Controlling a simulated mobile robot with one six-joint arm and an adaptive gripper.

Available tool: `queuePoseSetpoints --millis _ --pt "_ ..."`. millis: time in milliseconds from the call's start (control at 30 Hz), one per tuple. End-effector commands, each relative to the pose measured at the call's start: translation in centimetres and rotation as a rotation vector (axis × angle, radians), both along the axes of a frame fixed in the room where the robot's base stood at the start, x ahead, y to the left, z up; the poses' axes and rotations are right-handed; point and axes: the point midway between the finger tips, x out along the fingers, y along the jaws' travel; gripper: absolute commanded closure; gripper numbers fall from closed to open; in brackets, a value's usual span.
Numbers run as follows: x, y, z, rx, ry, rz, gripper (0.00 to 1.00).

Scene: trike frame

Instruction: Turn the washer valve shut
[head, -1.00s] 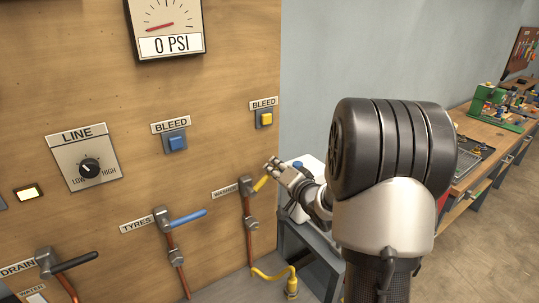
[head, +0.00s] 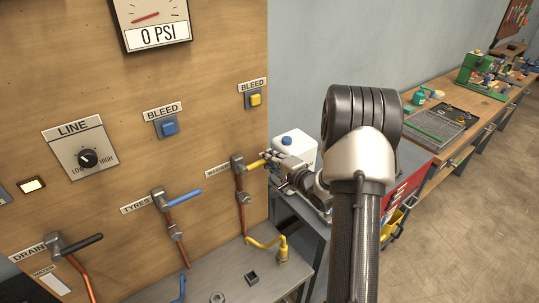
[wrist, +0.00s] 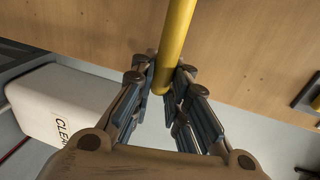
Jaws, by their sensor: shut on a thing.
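The washer valve (head: 238,166) is on the wooden panel beside its label, on a copper pipe. Its yellow lever handle (head: 255,163) points right and slightly up. My gripper (head: 268,160) is at the handle's free end. In the wrist view the yellow handle (wrist: 175,40) comes down from the top between the fingers of my gripper (wrist: 167,80), which are closed on it. The grip's exact contact is partly hidden by the fingers.
The tyres valve with a blue handle (head: 182,199) and the drain valve with a black handle (head: 80,245) are to the left. A white container (head: 294,146) stands behind my gripper. A grey bench (head: 225,275) lies below.

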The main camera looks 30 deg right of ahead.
Motion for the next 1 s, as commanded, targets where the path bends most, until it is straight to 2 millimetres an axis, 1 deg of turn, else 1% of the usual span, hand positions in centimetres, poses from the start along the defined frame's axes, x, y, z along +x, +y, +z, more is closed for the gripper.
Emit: queuePoseSetpoints --millis 433,467,700,767,1000 --pt "-0.09 0.08 -0.34 0.013 0.005 0.0 1.0" --pt "-0.09 0.08 -0.35 0.013 0.005 0.0 0.85" --pt "-0.05 0.07 -0.25 0.011 0.003 0.001 0.69" --pt "-0.05 0.06 -0.23 0.011 0.003 0.001 0.65" --pt "-0.02 0.04 -0.15 0.01 0.001 0.0 0.65"
